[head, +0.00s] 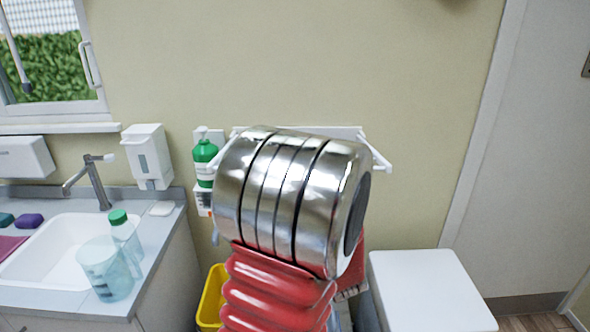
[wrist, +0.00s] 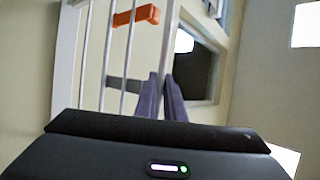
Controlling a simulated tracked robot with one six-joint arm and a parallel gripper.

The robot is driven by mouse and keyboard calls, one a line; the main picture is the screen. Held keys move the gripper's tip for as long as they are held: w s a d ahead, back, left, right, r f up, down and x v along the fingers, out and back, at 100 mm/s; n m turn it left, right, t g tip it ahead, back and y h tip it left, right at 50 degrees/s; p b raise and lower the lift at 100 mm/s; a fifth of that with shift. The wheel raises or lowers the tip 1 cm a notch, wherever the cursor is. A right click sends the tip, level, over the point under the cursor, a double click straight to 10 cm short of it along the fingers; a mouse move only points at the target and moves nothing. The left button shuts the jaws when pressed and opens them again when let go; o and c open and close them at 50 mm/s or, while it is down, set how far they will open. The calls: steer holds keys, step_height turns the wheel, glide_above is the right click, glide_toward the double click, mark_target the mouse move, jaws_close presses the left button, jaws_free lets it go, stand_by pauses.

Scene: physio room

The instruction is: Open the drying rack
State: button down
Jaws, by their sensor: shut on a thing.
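The white drying rack (head: 345,132) is mounted on the wall in the head view. Its back rail and a short side piece at the right show; my arm hides most of it, so I cannot tell how far it is folded out. In the wrist view several white bars of the rack (wrist: 113,55) run up the left half. My gripper (wrist: 162,98) shows there with its two dark fingers close together around the lower end of the rightmost white bar. It is shut on the rack. My gripper is hidden behind my arm in the head view.
An orange piece (wrist: 135,16) sits across the bars. A green bottle (head: 204,158) hangs left of the rack. A yellow bin (head: 211,300) and a white-topped unit (head: 430,290) stand below. The sink counter (head: 158,240) with a clear jug (head: 105,272) is left.

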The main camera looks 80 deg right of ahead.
steer(key=shift+s+d, duration=0.1)
steer(key=shift+d, duration=0.1)
steer(key=c, duration=1.8)
jaws_free()
steer(key=shift+c, duration=0.2)
steer(key=shift+o, duration=0.8)
steer(key=shift+t, duration=0.3)
step_height(320, 180, up, 9)
steer(key=shift+a, duration=0.15)
steer(key=o, duration=0.3)
steer(key=shift+r, duration=0.65)
steer(key=shift+o, duration=0.2)
steer(key=shift+c, duration=0.2)
